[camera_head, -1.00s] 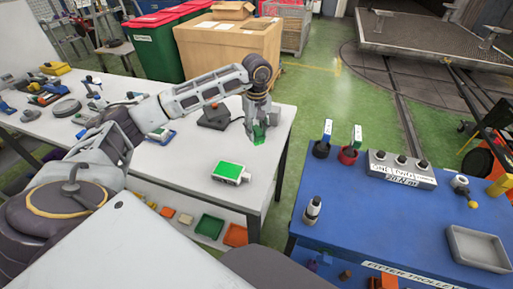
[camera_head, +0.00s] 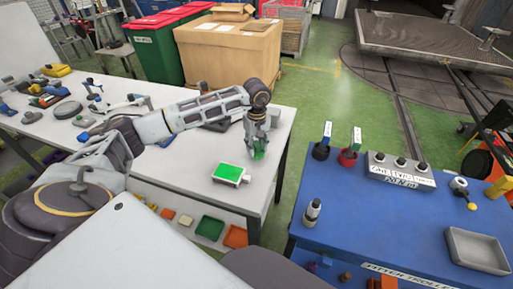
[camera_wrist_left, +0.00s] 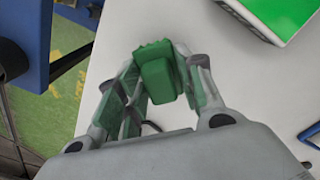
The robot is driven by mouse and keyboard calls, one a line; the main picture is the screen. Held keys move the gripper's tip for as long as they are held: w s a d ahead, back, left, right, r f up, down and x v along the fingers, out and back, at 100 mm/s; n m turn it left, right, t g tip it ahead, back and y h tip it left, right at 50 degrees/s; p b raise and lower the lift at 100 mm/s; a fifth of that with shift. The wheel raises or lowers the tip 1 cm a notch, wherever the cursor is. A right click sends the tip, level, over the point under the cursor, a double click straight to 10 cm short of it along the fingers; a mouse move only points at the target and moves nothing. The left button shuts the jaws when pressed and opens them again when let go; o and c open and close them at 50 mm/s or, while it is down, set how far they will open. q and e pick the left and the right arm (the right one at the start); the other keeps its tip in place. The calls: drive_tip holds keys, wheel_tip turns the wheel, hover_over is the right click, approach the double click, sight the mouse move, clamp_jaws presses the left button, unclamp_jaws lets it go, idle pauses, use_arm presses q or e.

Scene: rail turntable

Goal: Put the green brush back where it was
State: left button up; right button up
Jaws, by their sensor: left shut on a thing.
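The green brush (camera_head: 260,152) is between the fingers of my left gripper (camera_head: 258,147), over the right end of the white table (camera_head: 197,188). In the left wrist view the brush (camera_wrist_left: 156,72) is a green block with a ridged end, and my left gripper (camera_wrist_left: 152,88) is shut on it. I cannot tell whether the brush touches the tabletop. A box with a green top and white sides (camera_head: 230,173) lies on the table, nearer and to the left of the brush. My right gripper is not in view.
A blue trolley (camera_head: 365,215) stands to the right across a gap, with a grey switch box (camera_head: 401,171) and a grey tray (camera_head: 476,250) on it. The white tabletop around the green-topped box is clear. Tools crowd the table's left part.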

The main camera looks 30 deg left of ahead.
use_arm(q)
drive_tip(key=shift+f, duration=0.8)
drive_tip(key=o, duration=1)
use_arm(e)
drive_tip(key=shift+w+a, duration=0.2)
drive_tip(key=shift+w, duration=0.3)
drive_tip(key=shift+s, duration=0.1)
